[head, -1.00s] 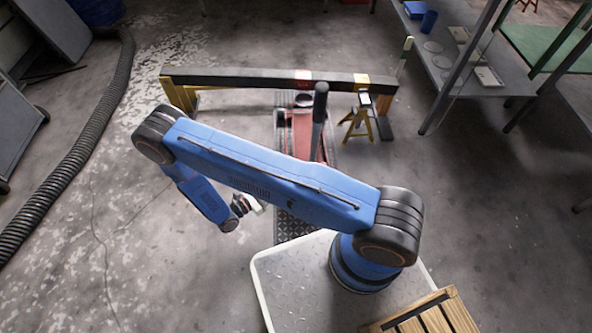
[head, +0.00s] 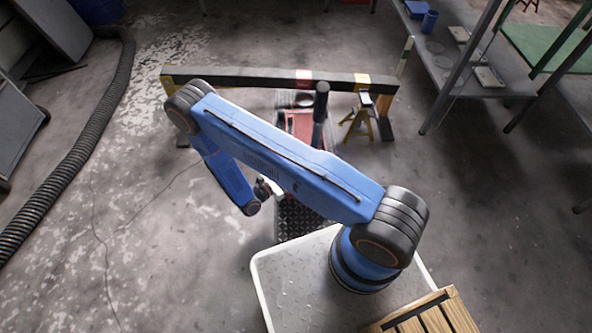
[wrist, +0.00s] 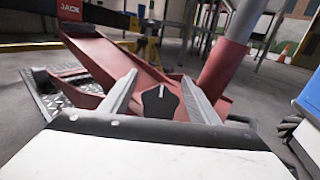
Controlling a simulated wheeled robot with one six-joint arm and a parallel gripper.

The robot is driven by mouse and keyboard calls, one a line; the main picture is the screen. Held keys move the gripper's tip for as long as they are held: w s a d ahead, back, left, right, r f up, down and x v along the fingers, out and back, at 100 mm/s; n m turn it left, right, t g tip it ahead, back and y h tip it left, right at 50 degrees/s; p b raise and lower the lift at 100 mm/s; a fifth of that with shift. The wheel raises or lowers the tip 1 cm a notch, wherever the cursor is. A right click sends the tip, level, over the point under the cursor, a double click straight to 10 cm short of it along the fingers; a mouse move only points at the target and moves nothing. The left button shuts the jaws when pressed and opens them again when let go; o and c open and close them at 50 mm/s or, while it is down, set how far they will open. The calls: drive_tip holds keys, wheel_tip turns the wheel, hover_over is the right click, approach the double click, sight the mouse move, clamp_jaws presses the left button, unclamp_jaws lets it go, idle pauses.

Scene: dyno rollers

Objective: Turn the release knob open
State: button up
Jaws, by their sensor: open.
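The release knob (wrist: 158,103) is a small dark piece with a white mark, on the red floor jack (wrist: 100,60) in the wrist view. My gripper (wrist: 160,77) is open, its two grey fingers apart. The knob shows between the fingers, a little beyond them; I cannot tell the exact gap, and no contact is visible. In the head view my gripper (head: 272,189) is beside the lower end of the jack (head: 300,124), partly hidden by my arm. The knob is hidden there.
The jack's upright handle (head: 320,103) rises to the right of the knob, also in the wrist view (wrist: 224,62). A dark beam (head: 250,78) crosses behind on stands. A tread plate (head: 297,219) lies under the jack. A black hose (head: 98,122) runs at left.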

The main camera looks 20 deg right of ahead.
drive_tip(key=c, duration=1.1)
drive_tip(key=shift+o, duration=0.2)
drive_tip(key=shift+w+a+f+n+t+y, duration=0.1)
drive_tip(key=shift+w+n+t+y, duration=0.1)
drive_tip(key=shift+n+t+y, duration=0.6)
drive_tip(key=shift+w+a+r+n+t+y, duration=0.1)
drive_tip(key=shift+w+n+t+y, duration=0.15)
drive_tip(key=shift+n+t, duration=0.9)
drive_tip(key=shift+w+a+f+n+t+y, duration=0.15)
drive_tip(key=shift+n+t+y, duration=0.4)
drive_tip(key=shift+n, duration=0.8)
drive_tip(key=o, duration=1.1)
drive_tip(key=shift+c, duration=0.2)
